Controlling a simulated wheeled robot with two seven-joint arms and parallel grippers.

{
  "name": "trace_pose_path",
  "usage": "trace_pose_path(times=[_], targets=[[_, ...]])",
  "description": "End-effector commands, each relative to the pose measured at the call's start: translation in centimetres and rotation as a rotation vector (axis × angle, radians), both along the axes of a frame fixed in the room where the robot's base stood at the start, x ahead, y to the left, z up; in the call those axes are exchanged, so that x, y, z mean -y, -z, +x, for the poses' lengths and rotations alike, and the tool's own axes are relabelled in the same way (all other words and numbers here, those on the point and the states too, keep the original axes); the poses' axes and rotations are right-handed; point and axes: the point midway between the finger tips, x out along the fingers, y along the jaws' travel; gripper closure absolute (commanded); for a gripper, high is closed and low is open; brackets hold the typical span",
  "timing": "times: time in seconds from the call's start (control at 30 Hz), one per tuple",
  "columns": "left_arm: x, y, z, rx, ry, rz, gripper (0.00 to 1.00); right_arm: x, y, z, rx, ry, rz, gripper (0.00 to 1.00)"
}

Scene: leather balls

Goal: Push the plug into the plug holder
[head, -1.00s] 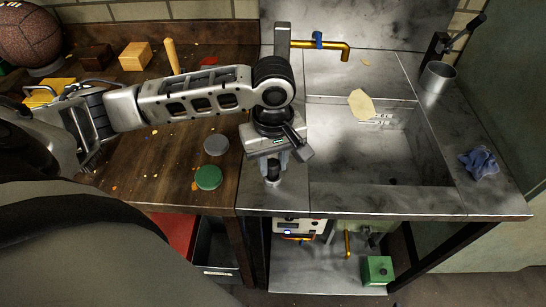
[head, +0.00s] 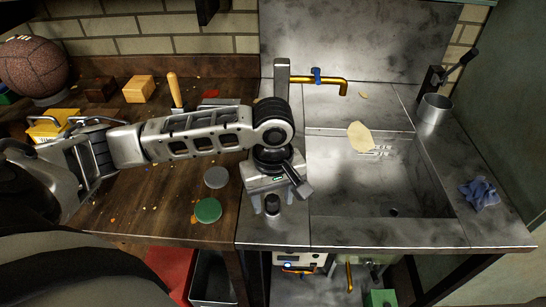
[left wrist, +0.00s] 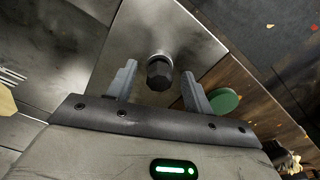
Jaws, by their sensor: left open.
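A dark, faceted plug-like piece (head: 272,205) stands on the metal counter left of the sink. In the left wrist view it (left wrist: 159,74) shows between my fingers, with a bright round shape around or beneath it. I cannot tell whether that is the plug holder. My left gripper (head: 272,201) is open and points down at the piece, with one finger on each side. In the left wrist view gaps show between the piece and both fingers of my left gripper (left wrist: 159,71). My right gripper is not in view.
The sink basin (head: 355,198) lies right of my left gripper. A green disc (head: 207,210) and a grey disc (head: 215,177) lie on the wooden top to the left. A brass tap (head: 325,79) stands behind. A blue cloth (head: 480,193) lies at the right.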

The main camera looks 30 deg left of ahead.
Motion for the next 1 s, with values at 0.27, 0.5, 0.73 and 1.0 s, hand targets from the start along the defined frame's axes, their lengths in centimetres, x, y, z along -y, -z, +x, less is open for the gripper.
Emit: trace_pose_path(times=[0.27, 0.5, 0.73, 1.0], targets=[[0.1, -6.8, 0.2, 0.007, 0.001, -0.003, 0.48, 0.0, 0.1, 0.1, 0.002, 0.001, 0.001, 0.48], [0.0, -12.6, 0.2, 0.009, 0.000, 0.001, 0.48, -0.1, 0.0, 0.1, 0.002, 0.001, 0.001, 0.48], [0.0, -15.3, 0.0, 0.003, 0.000, 0.001, 0.48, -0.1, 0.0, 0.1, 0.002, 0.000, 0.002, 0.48], [0.0, -16.0, 0.0, 0.000, 0.000, 0.000, 0.48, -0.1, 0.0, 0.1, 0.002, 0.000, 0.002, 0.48]])
